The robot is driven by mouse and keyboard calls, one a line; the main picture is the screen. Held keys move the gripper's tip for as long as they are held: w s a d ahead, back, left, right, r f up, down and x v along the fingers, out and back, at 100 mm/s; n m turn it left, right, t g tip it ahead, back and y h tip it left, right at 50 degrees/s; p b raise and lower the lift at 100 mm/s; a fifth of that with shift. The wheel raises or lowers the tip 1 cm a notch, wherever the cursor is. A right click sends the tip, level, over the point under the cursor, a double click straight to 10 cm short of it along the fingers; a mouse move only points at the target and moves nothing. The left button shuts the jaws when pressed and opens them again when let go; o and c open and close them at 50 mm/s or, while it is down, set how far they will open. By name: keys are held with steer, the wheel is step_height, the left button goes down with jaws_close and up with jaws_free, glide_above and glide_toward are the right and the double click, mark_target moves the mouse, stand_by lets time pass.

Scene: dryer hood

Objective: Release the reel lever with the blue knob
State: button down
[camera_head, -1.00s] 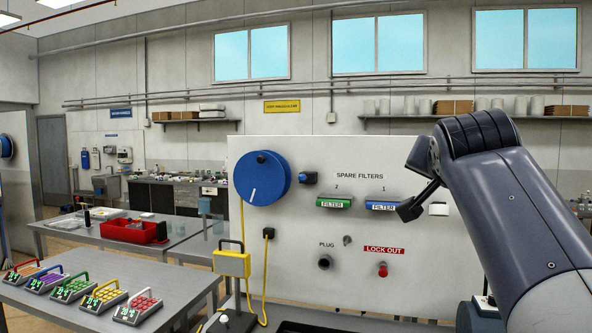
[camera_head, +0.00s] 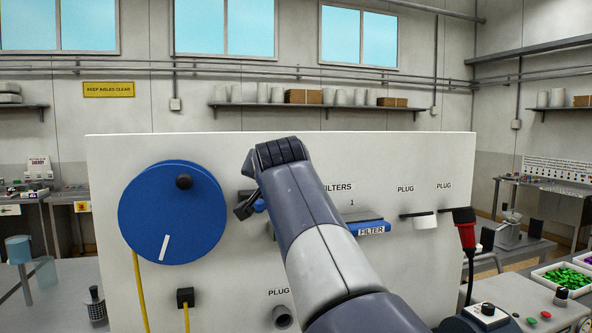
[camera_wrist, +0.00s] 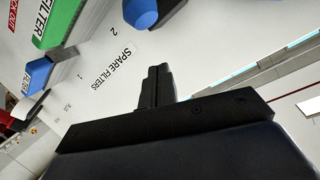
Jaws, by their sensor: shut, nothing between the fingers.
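The blue knob (camera_head: 260,205) of the reel lever is on the white panel, just right of the round blue reel (camera_head: 150,215). In the head view my gripper and wrist cover most of the knob. The lever's setting is hidden.
The spare filters are right of the knob: a green one (camera_wrist: 68,20) and a blue one (camera_head: 371,230). A plug socket (camera_head: 283,317) is below my arm. A red plug (camera_head: 465,232) hangs at the panel's right. A yellow cable (camera_head: 141,290) runs down from the reel.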

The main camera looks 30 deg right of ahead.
mark_target(256, 204)
steer(key=f, duration=0.1)
steer(key=a+f, duration=0.1)
steer(key=f, duration=0.1)
steer(key=shift+w+a+f, duration=0.15)
steer(key=shift+a, duration=0.15)
steer(key=shift+f+b, duration=0.15)
steer(key=shift+b, duration=0.2)
steer(key=shift+s+f+t+b, duration=0.1)
steer(key=shift+s+t+b, duration=0.15)
steer(key=shift+b, duration=0.5)
steer(key=shift+b, duration=0.3)
